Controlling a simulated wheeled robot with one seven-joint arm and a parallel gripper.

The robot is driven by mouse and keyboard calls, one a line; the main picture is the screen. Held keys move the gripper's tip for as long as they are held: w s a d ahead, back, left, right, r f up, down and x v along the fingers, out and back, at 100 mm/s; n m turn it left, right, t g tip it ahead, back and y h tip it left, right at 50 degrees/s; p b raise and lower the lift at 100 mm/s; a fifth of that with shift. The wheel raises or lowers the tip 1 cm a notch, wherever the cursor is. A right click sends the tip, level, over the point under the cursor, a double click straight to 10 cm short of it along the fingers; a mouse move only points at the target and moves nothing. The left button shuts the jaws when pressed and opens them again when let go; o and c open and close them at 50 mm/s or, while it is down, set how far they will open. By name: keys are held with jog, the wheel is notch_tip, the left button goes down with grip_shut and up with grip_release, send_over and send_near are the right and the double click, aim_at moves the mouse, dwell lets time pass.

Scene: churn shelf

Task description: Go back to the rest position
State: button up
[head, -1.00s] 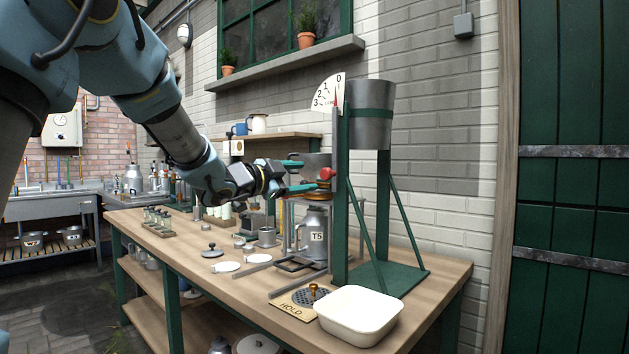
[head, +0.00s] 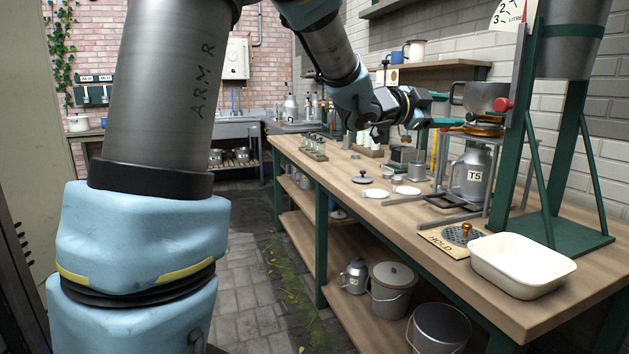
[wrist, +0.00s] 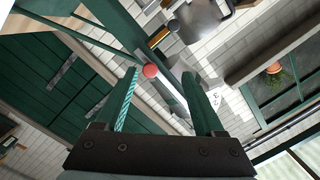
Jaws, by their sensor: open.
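My gripper (head: 446,123) is at the end of my arm over the workbench (head: 400,222), left of the red knob (head: 503,104) on the measuring stand. In the wrist view my gripper (wrist: 159,74) has its two teal fingers spread with nothing held between them. The red knob (wrist: 150,71) shows between the fingertips in that view, apart from them. In the head view a gap shows between the fingers and the knob. One finger is partly hidden.
The green stand (head: 531,150) holds a metal bucket (head: 572,48). A churn marked T5 (head: 472,174) stands below the gripper's right side. A white tray (head: 520,268) and a HOLD plate (head: 443,242) lie at the bench front. The paved floor (head: 248,290) left of the bench is clear.

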jog(key=w+a+f+n+t+y+p, duration=0.15)
jog(key=a+f+n+y, duration=0.25)
jog(key=a, duration=0.4)
jog(key=w+a+f+n+t+y+p, duration=0.1)
jog(key=w+a+f+n+y+p, duration=0.25)
jog(key=a, duration=0.55)
jog(key=w+a+f+n+t+y, duration=0.1)
jog(key=a+f+n+y, duration=0.35)
jog(key=a, duration=0.35)
jog(key=s+a+f+n+g+y+p, duration=0.2)
jog(key=s+a+f+n+g, duration=0.1)
jog(key=s+a, duration=0.5)
jog(key=s+a+f+n+g+y+p, duration=0.2)
jog(key=s+a+f+n+g, duration=0.2)
jog(key=s+a, duration=0.4)
jog(key=s+n+g, duration=0.1)
jog(key=s+n, duration=0.1)
jog(key=s, duration=0.1)
jog(key=shift+s+f+n, duration=0.15)
jog(key=shift+f+n, duration=0.15)
jog(key=shift+n, duration=0.1)
